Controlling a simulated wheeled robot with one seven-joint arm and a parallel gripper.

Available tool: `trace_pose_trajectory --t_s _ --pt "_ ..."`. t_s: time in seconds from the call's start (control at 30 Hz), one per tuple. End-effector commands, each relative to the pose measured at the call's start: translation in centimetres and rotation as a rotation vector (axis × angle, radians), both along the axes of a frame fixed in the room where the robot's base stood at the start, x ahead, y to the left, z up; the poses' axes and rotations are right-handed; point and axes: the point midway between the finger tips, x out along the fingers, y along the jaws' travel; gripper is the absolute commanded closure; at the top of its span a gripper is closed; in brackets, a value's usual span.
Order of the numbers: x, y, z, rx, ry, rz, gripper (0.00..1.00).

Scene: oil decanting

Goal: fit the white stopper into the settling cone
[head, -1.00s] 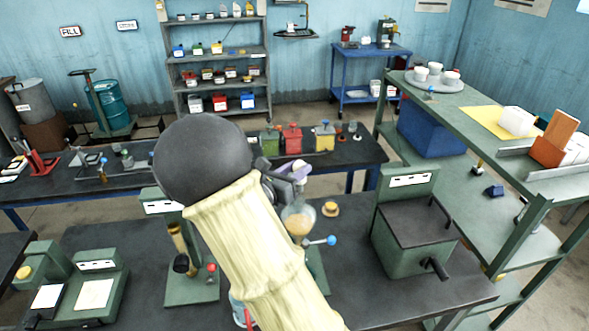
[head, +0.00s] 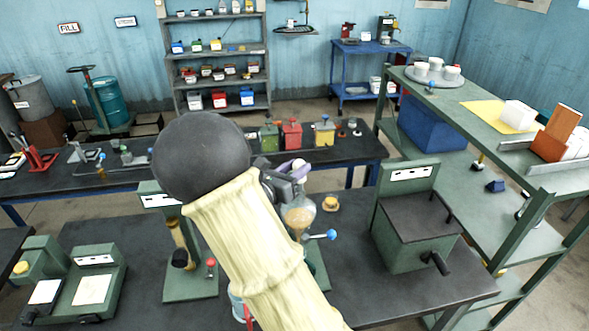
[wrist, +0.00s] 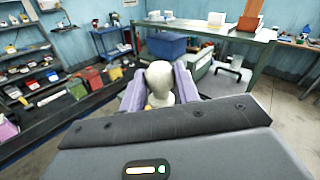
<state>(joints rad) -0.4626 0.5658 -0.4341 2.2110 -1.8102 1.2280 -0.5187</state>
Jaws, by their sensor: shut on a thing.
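The settling cone (head: 299,217) is a clear glass vessel with amber liquid in its lower part and a blue-handled tap (head: 331,235) below. It stands on the front bench, partly hidden by my arm. My gripper (head: 298,172) is just above the cone's top. Its purple fingers are shut on the white stopper (head: 298,164). In the wrist view the stopper (wrist: 159,78) has a rounded pale top and sits between the two fingers of my gripper (wrist: 159,90). The stopper's lower end and the cone's mouth are hidden, so I cannot tell whether they touch.
A green lidded box (head: 413,230) with a black handle stands right of the cone. A small amber-topped item (head: 330,203) lies beside the cone. A green stand (head: 190,270) is to the left. Red, green and yellow containers stand on the bench behind (head: 220,160).

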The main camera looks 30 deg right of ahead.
Motion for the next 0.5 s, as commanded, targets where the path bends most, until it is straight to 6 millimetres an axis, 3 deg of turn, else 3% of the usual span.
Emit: trace_pose_trajectory --t_s 0.5 --pt "-0.07 0.09 -0.42 0.0 0.0 0.0 0.98"
